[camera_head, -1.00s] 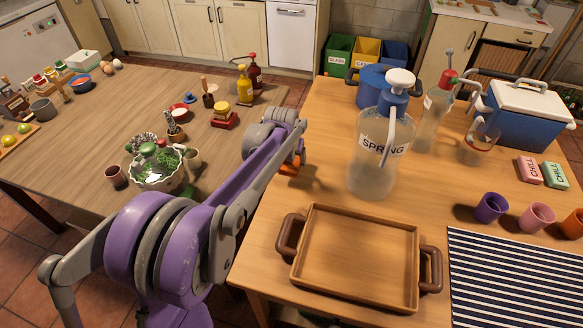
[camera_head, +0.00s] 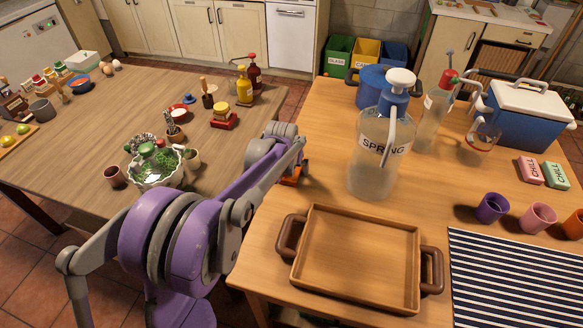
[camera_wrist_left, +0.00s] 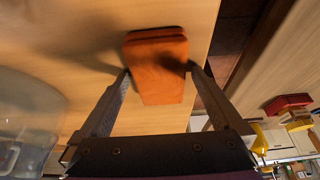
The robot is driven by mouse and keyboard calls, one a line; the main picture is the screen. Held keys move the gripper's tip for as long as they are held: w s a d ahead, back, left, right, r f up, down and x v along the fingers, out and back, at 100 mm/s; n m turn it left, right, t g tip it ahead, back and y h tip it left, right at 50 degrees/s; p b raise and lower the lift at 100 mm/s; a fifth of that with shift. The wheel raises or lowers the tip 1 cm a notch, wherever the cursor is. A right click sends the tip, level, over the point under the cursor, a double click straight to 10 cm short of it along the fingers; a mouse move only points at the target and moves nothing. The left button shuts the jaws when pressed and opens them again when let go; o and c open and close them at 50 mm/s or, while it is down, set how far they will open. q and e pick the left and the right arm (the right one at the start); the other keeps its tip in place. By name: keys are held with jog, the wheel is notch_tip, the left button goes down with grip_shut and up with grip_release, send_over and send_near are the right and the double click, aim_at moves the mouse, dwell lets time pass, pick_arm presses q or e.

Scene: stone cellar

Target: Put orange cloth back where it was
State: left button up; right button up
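The orange cloth (camera_wrist_left: 160,80) is a small folded block between the fingertips of my left gripper (camera_wrist_left: 159,69) in the left wrist view. The fingers meet its two side edges, so the gripper looks shut on it. In the head view only a bit of the orange cloth (camera_head: 291,179) shows under my left gripper (camera_head: 290,171), at the left edge of the right-hand table (camera_head: 262,235). I cannot tell whether the cloth touches the tabletop. My right gripper is in neither view.
A wooden tray (camera_head: 357,257) with brown handles lies close to the right. A large SPRING dispenser (camera_head: 374,165) stands behind it. A gap separates this table from the left table (camera_head: 75,150), which carries a planter (camera_head: 157,168) and condiments. Cups and a striped mat lie at right.

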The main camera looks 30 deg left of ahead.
pick_arm(q)
jog(key=p+v, duration=0.1)
jog(key=v, duration=1.1)
jog(key=shift+r, duration=0.2)
